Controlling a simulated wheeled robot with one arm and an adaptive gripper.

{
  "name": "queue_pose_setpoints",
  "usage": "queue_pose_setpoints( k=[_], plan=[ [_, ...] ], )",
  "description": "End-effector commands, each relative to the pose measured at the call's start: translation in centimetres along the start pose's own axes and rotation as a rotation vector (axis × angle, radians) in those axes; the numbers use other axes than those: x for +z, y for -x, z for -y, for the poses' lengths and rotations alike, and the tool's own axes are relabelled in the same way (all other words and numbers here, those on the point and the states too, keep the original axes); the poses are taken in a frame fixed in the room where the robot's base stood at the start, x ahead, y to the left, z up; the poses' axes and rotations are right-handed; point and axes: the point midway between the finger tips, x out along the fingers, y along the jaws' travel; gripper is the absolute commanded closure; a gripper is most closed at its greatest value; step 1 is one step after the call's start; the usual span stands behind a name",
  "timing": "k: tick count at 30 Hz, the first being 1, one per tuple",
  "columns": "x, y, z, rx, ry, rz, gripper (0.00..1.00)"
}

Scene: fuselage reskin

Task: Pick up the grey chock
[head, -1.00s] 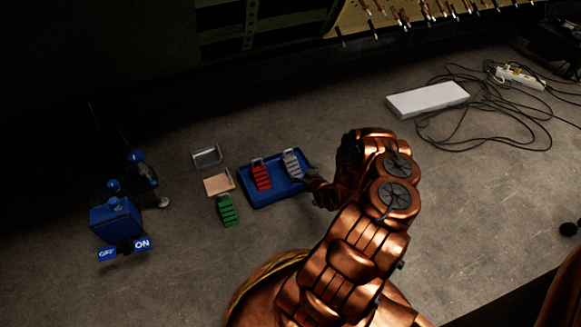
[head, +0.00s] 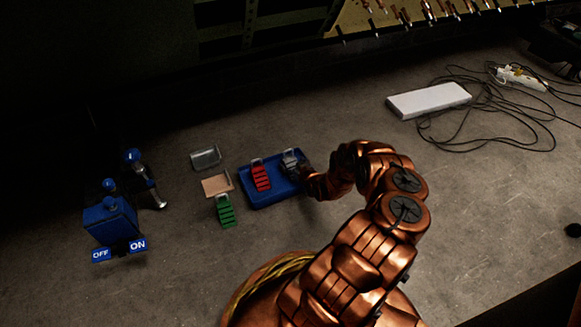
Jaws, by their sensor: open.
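The grey chock (head: 290,161) is stepped, with a handle at its far end. It stands at the right side of a blue tray (head: 258,203). My gripper (head: 299,169) is open at the right side of the grey chock, very close to it. The arm's end partly hides the gripper and the near part of the chock. I cannot tell whether the fingers touch the chock or reach around it.
A red chock (head: 261,177) stands in the same tray, left of the grey one. A green chock (head: 225,210), a tan tray (head: 217,186) and a grey tray (head: 206,158) lie to the left. A blue device (head: 110,220) stands farther left. A white box (head: 429,101) and cables lie right.

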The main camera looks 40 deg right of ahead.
Motion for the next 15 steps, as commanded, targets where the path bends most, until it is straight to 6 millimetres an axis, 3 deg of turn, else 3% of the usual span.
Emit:
queue_pose_setpoints(
  k=[5,15],
  plan=[
    [0.03,0.03,0.01,0.0,0.0,0.002,0.1],
    [0.07,0.04,0.03,0.0,-0.001,0.002,0.45]
  ],
)
